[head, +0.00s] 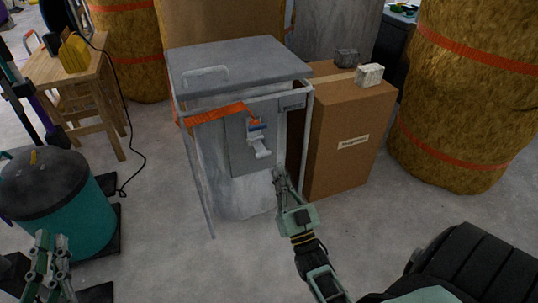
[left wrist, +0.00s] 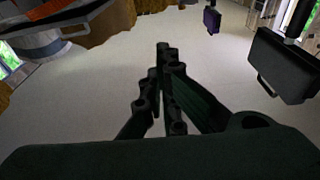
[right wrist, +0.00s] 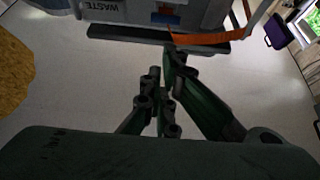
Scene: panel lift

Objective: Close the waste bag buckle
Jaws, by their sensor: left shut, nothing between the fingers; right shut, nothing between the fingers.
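A grey waste bin (head: 240,75) with a lid and a metal frame stands in the middle of the head view. An orange strap (head: 215,114) runs along its front to a buckle (head: 257,138) with blue and white parts on a grey panel. The right wrist view shows the orange strap (right wrist: 208,38) and a blue part of the buckle (right wrist: 165,18) near the WASTE lettering. My right gripper (head: 279,176) is shut and empty, below and right of the buckle, apart from it. My left gripper (head: 45,240) is shut and empty at the lower left, far from the bin.
A cardboard box (head: 345,130) with two small blocks on top stands right of the bin. A teal drum (head: 60,210) with a dark lid stands at left, near a wooden stool (head: 85,70). Large straw-coloured bales (head: 465,90) stand behind. The floor before the bin is clear.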

